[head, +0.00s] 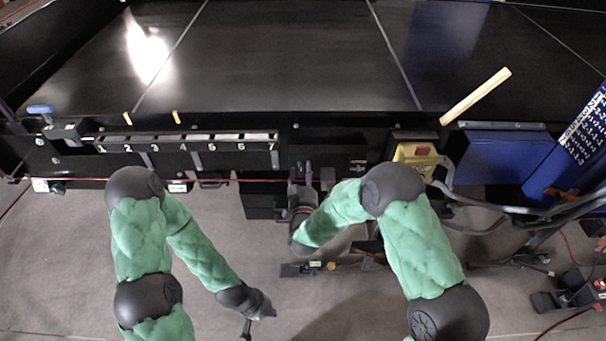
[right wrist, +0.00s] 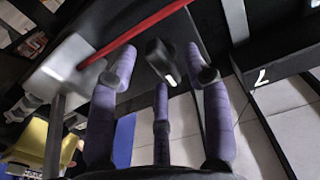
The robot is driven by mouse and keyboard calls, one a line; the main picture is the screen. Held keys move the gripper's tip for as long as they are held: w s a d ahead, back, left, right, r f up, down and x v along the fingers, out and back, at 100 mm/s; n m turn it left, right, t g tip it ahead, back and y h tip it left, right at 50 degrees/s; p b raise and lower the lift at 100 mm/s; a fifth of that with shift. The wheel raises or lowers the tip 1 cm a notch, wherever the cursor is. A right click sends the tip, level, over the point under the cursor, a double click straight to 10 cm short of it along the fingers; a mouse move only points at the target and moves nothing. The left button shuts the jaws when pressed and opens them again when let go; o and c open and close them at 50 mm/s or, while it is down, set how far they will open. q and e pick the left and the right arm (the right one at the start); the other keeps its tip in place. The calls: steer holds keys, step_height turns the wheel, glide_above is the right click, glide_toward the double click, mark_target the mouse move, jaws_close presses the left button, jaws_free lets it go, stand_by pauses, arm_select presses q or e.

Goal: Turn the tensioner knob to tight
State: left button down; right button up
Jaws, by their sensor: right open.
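The tensioner knob, a black knob with a white mark (right wrist: 156,52), shows in the right wrist view in front of a dark panel. My right gripper (right wrist: 161,66) has purple fingers spread apart, with the knob between and just beyond their tips; I cannot tell whether any finger touches it. In the head view, my right gripper (head: 308,174) points at the conveyor's front face, right of the numbered strip, and the knob cannot be made out there. My left gripper (head: 247,329) hangs low over the floor, away from the conveyor, its fingers too small and cut off to judge.
A red cord (head: 240,180) runs along the conveyor front; it passes close to the fingers in the right wrist view (right wrist: 135,32). A numbered strip (head: 188,139) is at left. A yellow box with a red button (head: 417,156) stands just right of my right forearm.

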jaws_close()
steer(key=m+b, duration=0.5)
steer(key=b, duration=0.2)
steer(key=m+b, duration=0.5)
steer(key=b, duration=0.2)
steer(key=f+m+b, duration=0.1)
steer(key=m+b, duration=0.5)
steer(key=shift+a+b, duration=0.15)
steer(key=shift+b, duration=0.25)
steer(key=shift+r+m+b, duration=0.2)
steer(key=shift+m+b, duration=0.9)
steer(key=shift+b, duration=0.15)
